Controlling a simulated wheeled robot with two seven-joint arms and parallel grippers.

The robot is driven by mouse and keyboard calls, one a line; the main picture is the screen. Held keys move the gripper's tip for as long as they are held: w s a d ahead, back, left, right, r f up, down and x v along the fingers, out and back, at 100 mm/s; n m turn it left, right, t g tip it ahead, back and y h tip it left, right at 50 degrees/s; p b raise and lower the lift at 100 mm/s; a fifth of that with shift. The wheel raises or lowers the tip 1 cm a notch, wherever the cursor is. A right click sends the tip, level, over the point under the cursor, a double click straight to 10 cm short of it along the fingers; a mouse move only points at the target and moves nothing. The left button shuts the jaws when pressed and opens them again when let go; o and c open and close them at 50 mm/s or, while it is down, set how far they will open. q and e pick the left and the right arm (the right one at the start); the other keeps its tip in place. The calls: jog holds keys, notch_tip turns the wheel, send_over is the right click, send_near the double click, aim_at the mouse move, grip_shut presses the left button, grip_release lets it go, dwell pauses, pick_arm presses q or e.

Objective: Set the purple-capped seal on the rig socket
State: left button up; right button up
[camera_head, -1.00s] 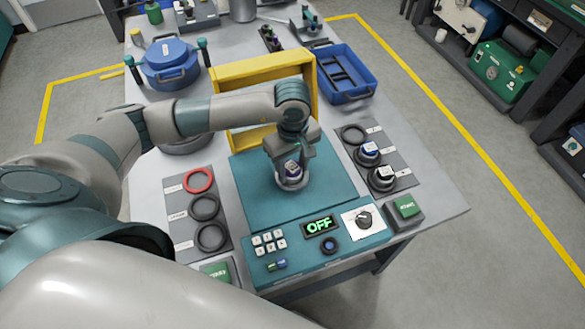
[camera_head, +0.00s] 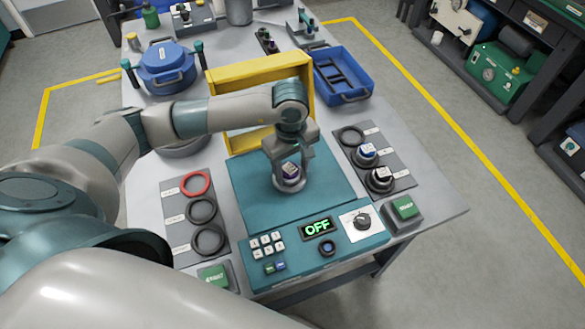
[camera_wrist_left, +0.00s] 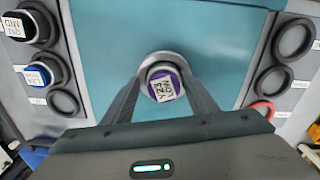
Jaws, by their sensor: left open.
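The purple-capped seal (camera_head: 290,170) stands at the round rig socket (camera_head: 289,184) on the teal rig plate (camera_head: 250,200). In the left wrist view the seal's purple cap with a white printed label (camera_wrist_left: 163,85) shows inside the socket's pale ring (camera_wrist_left: 160,59). My left gripper (camera_head: 288,168) points down over the socket. Its fingers are open, one on each side of the seal; I cannot tell whether either touches it. The underside of the seal is hidden. My right gripper is not in view.
A grey panel (camera_head: 402,183) at right holds a blue-capped seal (camera_head: 366,152), a dark seal (camera_head: 380,177) and one empty ring. A panel at left (camera_head: 176,226) has one red and two black rings. A yellow frame (camera_head: 240,72) stands behind the rig; its display (camera_head: 318,228) reads OFF.

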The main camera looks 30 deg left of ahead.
aim_at(290, 170)
pick_arm(q)
jog(key=shift+s+f, duration=0.6)
jog(key=shift+f, duration=0.15)
jog(key=shift+w+a+r+p, duration=0.1)
jog(key=shift+r+p, duration=0.4)
jog(key=shift+p, duration=0.35)
jog(key=shift+w+r, duration=0.15)
notch_tip(290, 170, up, 12)
jog(key=b, duration=0.4)
jog(key=shift+r, duration=0.15)
jog(key=shift+w, duration=0.1)
